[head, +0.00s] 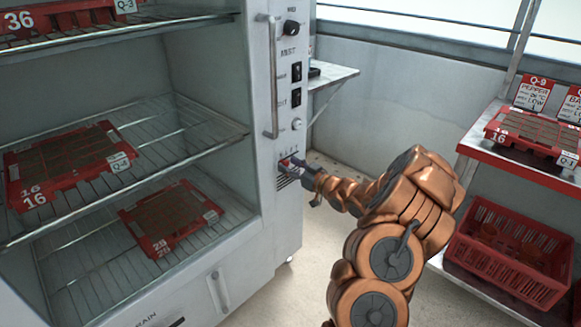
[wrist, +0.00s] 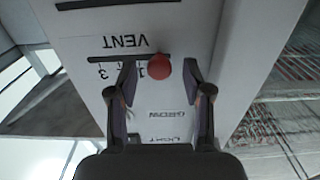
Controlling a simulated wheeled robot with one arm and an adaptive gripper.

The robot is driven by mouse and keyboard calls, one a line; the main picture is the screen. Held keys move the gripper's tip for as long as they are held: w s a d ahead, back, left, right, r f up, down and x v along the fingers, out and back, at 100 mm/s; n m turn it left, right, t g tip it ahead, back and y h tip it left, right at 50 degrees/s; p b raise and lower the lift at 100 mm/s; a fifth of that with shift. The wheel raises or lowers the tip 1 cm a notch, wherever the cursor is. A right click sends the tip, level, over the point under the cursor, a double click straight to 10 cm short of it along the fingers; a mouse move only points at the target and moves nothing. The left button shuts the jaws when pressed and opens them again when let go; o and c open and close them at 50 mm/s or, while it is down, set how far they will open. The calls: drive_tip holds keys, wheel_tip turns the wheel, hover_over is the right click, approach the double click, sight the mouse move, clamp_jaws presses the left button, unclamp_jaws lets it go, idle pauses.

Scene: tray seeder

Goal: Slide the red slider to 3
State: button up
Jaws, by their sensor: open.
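The red slider (wrist: 159,66) is a round knob on the slot under the inverted VENT lettering (wrist: 127,42) in the wrist view. It sits near the slot's right end there, away from the 3 (wrist: 101,73) at the left. Other scale marks beside the knob are partly hidden by a finger. My gripper (wrist: 159,80) is open, its fingertips on either side of the knob with gaps visible. In the head view my gripper (head: 303,172) reaches the cabinet's control panel (head: 290,100); the slider is mostly hidden there.
Above the slider are a vertical handle (head: 272,78), a knob (head: 292,28) and black switches (head: 296,72). Red seed trays (head: 68,164) lie on wire shelves at left. A rack (head: 470,142) with a red crate (head: 508,252) stands at right.

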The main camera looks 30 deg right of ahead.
clamp_jaws()
idle(0.4)
